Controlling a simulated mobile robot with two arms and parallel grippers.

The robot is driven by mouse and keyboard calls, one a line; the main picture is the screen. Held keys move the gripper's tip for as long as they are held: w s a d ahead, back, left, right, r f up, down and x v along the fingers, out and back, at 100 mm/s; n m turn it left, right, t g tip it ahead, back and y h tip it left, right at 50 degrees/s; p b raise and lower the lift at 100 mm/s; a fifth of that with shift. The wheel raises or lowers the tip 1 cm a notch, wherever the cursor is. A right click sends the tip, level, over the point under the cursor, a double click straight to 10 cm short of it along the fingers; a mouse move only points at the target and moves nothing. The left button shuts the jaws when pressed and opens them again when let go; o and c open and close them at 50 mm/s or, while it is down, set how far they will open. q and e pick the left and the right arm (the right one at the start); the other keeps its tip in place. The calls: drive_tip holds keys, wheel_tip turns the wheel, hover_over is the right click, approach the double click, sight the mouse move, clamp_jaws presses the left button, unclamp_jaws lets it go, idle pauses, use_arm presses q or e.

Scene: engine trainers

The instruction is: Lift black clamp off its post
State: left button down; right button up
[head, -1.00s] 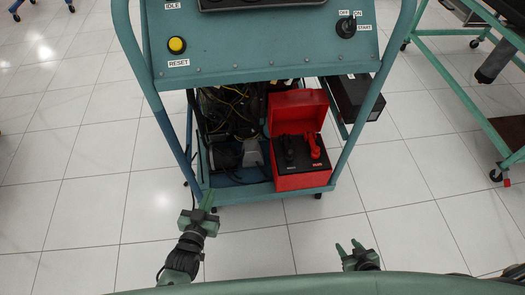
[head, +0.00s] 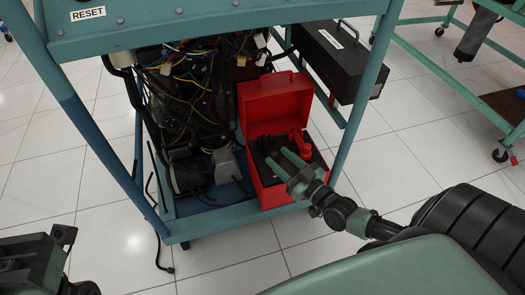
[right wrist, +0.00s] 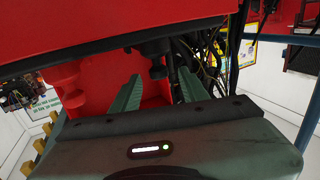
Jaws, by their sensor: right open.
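The black clamp (head: 266,143) is on the black top of the battery in an open red box (head: 277,98), to the left of the red clamp (head: 299,139). My right gripper (head: 279,156) reaches over the battery with its fingers apart, just in front of the black clamp and partly covering it. In the right wrist view, the black clamp (right wrist: 155,57) shows between the two green fingers (right wrist: 158,88), beyond their tips, and the red clamp (right wrist: 66,80) is at left. Contact is not visible. Part of my left gripper (head: 45,262) shows at lower left; its fingertips are unclear.
The box stands on the lower shelf (head: 205,224) of a teal engine stand. Wires and engine parts (head: 190,95) fill the space at left. A stand leg (head: 362,105) and a black case (head: 338,62) are at right. Tiled floor lies in front.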

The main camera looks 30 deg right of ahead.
sight(268, 154)
drive_tip(key=w, duration=0.2)
drive_tip(key=w+b, duration=0.1)
drive_tip(key=w, duration=0.1)
drive_tip(key=w+b, duration=0.1)
drive_tip(key=shift+w+a+f, duration=0.1)
drive_tip(key=shift+w+a, duration=0.3)
clamp_jaws()
idle(1.0)
